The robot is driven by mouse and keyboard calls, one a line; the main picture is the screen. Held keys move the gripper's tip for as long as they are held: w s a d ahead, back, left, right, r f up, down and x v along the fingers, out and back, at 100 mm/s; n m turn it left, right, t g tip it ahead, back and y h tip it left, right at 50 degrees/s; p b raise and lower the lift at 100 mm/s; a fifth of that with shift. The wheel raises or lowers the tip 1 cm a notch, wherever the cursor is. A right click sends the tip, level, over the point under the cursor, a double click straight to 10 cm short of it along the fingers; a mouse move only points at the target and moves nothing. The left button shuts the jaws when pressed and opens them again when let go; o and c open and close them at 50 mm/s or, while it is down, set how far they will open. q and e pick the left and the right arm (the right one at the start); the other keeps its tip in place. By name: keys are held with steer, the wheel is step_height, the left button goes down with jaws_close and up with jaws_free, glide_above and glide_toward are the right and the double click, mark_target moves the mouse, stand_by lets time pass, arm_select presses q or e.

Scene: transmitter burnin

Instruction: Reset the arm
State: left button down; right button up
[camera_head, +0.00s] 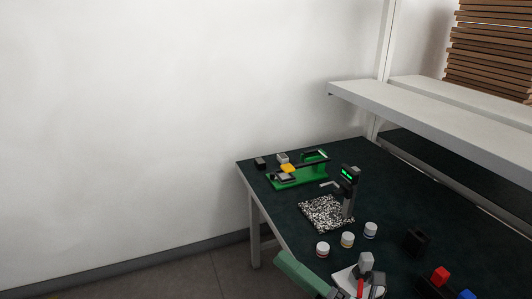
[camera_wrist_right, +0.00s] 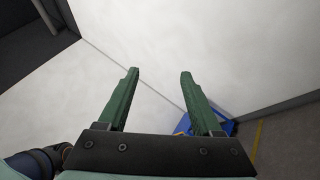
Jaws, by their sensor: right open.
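My right gripper (camera_wrist_right: 158,74) shows in the right wrist view. Its two dark green fingers stand wide apart with nothing between them, facing a pale wall. In the head view a pale green part, which looks like mine, reaches in at the bottom centre, beside the front edge of the dark table (camera_head: 403,202). The fingertips cannot be made out there. My left gripper is in neither view.
On the table are a green fixture (camera_head: 303,178), a speckled pad (camera_head: 318,212) with a post and lit display (camera_head: 349,175), several small white-sided jars (camera_head: 347,240), and red (camera_head: 440,275) and blue blocks. A shelf (camera_head: 430,118) overhangs the right. A blue object (camera_wrist_right: 226,127) lies by the wall.

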steer(key=d+f+m+t+h+p, duration=0.15)
steer(key=d+f+m+h, duration=0.25)
steer(key=f+m+h, duration=0.55)
steer(key=d+f+m+t+h, duration=0.2)
steer(key=d+f+m+h, duration=0.3)
steer(key=m, duration=0.7)
steer(key=s+d+f+m+g+h, duration=0.1)
steer(key=s+f+m+g, duration=0.2)
steer(key=s+f+m, duration=0.2)
steer(key=s+d+f+m+g+h, duration=0.1)
steer(key=s+d+f+m+g, duration=0.1)
steer(key=s+f+m, duration=0.3)
steer(key=s+f+g, duration=0.1)
steer(key=s+f, duration=0.3)
steer(key=f, duration=0.2)
steer(key=shift+d+g, duration=0.3)
steer(key=shift+g, duration=0.05)
steer(key=shift+m, duration=0.25)
